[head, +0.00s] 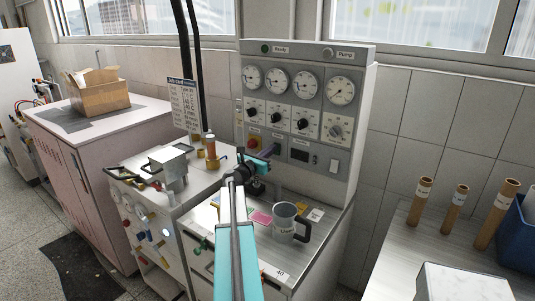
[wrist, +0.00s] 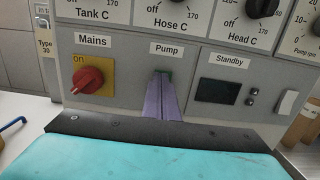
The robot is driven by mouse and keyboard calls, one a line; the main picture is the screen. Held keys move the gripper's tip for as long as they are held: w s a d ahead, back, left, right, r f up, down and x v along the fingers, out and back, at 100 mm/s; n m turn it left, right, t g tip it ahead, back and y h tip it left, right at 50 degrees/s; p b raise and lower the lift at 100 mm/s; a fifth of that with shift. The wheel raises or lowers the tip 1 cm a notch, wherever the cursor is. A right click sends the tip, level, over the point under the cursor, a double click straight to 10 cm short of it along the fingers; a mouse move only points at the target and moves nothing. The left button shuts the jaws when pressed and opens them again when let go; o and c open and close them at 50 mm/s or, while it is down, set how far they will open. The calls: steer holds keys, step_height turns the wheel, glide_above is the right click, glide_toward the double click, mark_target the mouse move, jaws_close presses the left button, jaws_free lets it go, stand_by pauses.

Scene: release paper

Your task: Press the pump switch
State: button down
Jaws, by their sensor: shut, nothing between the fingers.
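The grey control panel (head: 315,120) stands at the back centre, and its lower row fills the wrist view. The Pump label (wrist: 167,49) is there between Mains and Standby. Just under it a small dark green part of the pump switch (wrist: 162,72) shows; the rest is hidden behind my fingers. My gripper (wrist: 163,80) is shut and empty, its purple fingers pointing at the switch. I cannot tell whether the tips touch it. In the head view my gripper (head: 267,150) is at the panel's lower left.
The red Mains knob (wrist: 87,80) on its yellow plate is left of my fingers, the dark Standby display (wrist: 217,91) right. A grey jug (head: 286,222) stands on the bench below. The Ready lamp (head: 265,47) is green; the Pump lamp (head: 328,52) looks grey.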

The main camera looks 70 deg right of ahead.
steer(key=shift+s+a, duration=0.15)
steer(key=r+b+v, duration=0.2)
steer(key=v, duration=1.1)
steer(key=shift+w+a+r+b, duration=0.2)
steer(key=shift+a+r+b, duration=0.1)
steer(key=shift+a+r, duration=0.05)
